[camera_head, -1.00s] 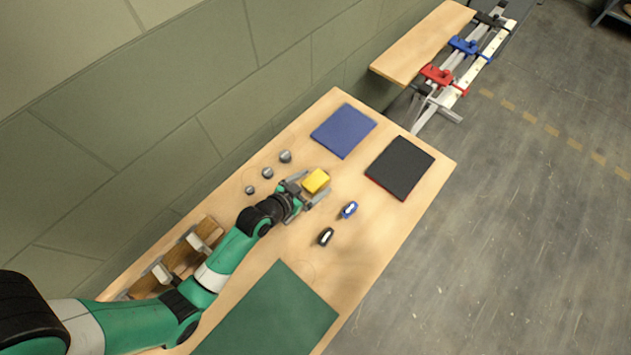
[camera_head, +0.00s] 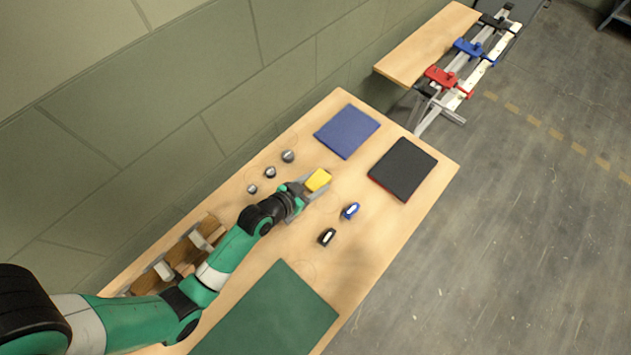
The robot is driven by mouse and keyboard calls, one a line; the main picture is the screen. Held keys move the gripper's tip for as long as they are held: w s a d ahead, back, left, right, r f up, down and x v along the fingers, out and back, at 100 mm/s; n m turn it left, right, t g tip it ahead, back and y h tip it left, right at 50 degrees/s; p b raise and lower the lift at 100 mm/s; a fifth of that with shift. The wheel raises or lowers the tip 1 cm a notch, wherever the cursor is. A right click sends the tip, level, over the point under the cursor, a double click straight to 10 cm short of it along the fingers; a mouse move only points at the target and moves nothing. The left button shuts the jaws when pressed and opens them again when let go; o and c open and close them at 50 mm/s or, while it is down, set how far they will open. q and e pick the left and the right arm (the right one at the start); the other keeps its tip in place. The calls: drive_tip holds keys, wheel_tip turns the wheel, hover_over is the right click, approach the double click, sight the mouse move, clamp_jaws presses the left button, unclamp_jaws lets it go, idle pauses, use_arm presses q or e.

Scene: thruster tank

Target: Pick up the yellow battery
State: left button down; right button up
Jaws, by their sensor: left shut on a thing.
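The yellow battery (camera_head: 318,180) is a small yellow block over the middle of the wooden table. My left gripper (camera_head: 314,184) is shut on it, with one finger on each side. I cannot tell whether the battery touches the table or is a little above it. My right gripper is out of view.
Several small grey round pieces (camera_head: 270,172) lie left of the gripper. A blue item (camera_head: 350,211) and a black item (camera_head: 327,237) lie to its right. A blue mat (camera_head: 346,131), a black mat (camera_head: 403,169) and a green mat (camera_head: 268,315) lie on the table (camera_head: 372,240).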

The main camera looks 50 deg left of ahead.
use_arm(q)
wheel_tip(320, 180, up, 3)
drive_tip(key=shift+f+p, duration=0.1)
drive_tip(key=shift+p, duration=0.55)
drive_tip(key=s+d+r+p, duration=0.4)
drive_tip(key=d+r, duration=0.6)
drive_tip(key=d, duration=0.3)
drive_tip(key=shift+s+p, duration=0.4)
drive_tip(key=shift+s, duration=0.3)
